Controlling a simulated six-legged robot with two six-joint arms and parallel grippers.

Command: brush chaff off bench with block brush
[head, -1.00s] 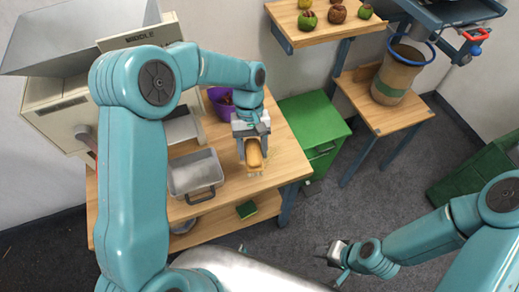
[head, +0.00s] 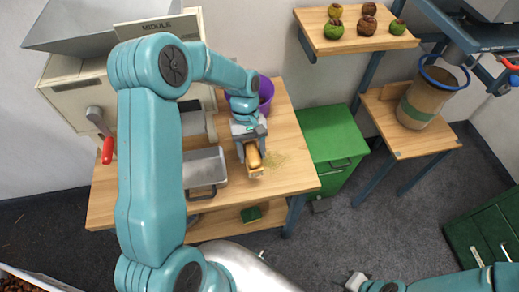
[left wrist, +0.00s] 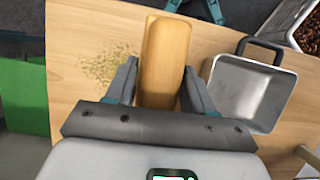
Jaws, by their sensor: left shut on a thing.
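My left gripper (head: 250,147) is shut on the wooden block brush (head: 254,160) over the wooden bench (head: 292,130). In the left wrist view the brush (left wrist: 165,60) is a long tan block between the two fingers of the gripper (left wrist: 160,85). The chaff (head: 277,160) is a patch of pale yellow-green flecks on the bench top, just right of the brush. It also shows in the left wrist view (left wrist: 108,66), left of the brush. I cannot tell whether the bristles touch the bench. My right gripper (head: 357,281) is low at the picture's bottom edge, its jaws unclear.
A metal pan (head: 205,168) with a handle stands left of the brush. A purple bowl (head: 266,90) stands behind the arm. A machine with a red-handled crank (head: 107,150) is at the left. A green cabinet (head: 330,135) stands right of the bench. A green block lies on the lower shelf.

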